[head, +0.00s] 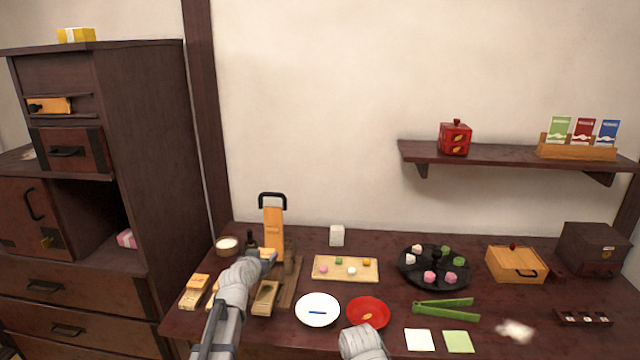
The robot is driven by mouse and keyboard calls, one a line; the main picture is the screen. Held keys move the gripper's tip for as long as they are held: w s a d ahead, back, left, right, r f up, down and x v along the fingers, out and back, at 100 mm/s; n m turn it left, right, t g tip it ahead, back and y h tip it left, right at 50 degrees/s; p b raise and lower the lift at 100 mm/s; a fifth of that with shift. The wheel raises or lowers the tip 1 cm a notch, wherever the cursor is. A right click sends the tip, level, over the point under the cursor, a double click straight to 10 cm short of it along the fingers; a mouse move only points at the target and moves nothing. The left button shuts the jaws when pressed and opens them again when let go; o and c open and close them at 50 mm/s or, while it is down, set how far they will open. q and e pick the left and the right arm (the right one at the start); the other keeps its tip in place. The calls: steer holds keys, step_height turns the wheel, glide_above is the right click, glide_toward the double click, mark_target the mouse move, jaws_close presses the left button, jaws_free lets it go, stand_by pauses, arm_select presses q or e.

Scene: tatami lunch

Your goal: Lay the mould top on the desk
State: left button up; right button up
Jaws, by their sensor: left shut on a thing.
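My left gripper (267,254) is shut on a light wooden piece, which looks like the mould top. The piece is small in the view and blends with the wood behind it, so its outline is unclear. An upright orange wooden plank with a black handle (274,225) rises just behind the gripper, above a dark wooden base (289,287). A light wooden mould block (265,297) sits at the front of this base, below the gripper. Only a grey link of my right arm shows at the bottom edge; its gripper is out of view.
Wooden pieces (194,291) lie at the desk's left front, and a bowl of white stuff (227,246) stands behind them. A white plate (317,311), red dish (368,313), sweets board (323,275) and green tongs (446,308) are to the right. Small bare patches lie between them.

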arm_select(q)
step_height(320, 180, up, 12)
steer(key=p, duration=1)
steer(key=shift+f, duration=0.25)
arm_select(e)
step_height(320, 180, up, 11)
steer(key=shift+r, duration=0.2)
